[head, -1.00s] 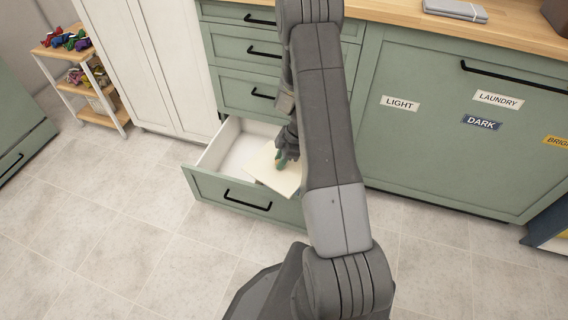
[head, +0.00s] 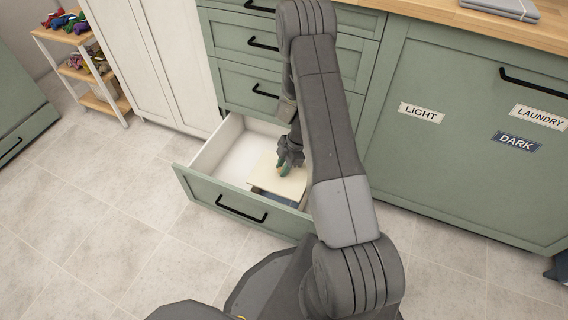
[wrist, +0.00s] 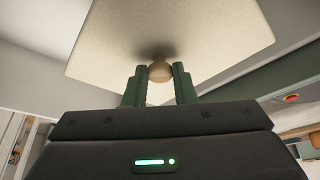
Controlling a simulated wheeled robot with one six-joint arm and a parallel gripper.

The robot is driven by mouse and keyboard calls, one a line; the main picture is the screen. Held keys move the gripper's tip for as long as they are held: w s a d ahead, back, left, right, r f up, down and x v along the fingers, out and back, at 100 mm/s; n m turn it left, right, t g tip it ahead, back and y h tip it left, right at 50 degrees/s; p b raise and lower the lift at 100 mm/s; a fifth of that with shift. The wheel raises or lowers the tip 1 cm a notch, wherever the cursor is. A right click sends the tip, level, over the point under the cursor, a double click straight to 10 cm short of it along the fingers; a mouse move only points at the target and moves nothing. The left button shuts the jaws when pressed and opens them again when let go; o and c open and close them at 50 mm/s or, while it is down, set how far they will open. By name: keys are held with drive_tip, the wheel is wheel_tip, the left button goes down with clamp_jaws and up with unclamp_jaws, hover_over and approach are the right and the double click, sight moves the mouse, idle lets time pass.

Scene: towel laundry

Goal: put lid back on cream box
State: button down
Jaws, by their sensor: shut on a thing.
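My gripper (head: 283,168) is shut on the small round wooden knob (wrist: 160,71) of a cream lid (head: 291,184), with one green finger on each side of it. In the wrist view the square lid (wrist: 205,30) fills the top of the picture. In the head view the lid is over the right part of the open bottom drawer (head: 200,192), inside its front panel. A dark bluish patch (head: 272,196) shows below the lid's front edge. I cannot make out the cream box; the lid and my arm cover that area. I cannot tell whether the lid touches anything below.
The left part of the drawer is bare and white. Shut green drawers (head: 240,63) rise behind it. A white cabinet (head: 160,60) and a shelf rack (head: 85,60) stand to the left. Labelled laundry fronts (head: 440,130) are to the right. The floor in front is clear.

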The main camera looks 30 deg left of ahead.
wheel_tip(320, 180, down, 4)
drive_tip(key=shift+f+b, duration=0.2)
drive_tip(key=shift+b, duration=0.6)
drive_tip(key=shift+f+b, duration=0.5)
drive_tip(key=shift+b, duration=0.15)
drive_tip(key=shift+f, duration=0.1)
drive_tip(key=shift+f+b, duration=0.15)
drive_tip(key=shift+b, duration=2.25)
idle(1.2)
idle(0.4)
drive_tip(key=c, duration=0.6)
unclamp_jaws()
drive_tip(key=shift+c, duration=0.2)
drive_tip(key=shift+r+p, duration=0.9)
drive_tip(key=shift+r, duration=2.65)
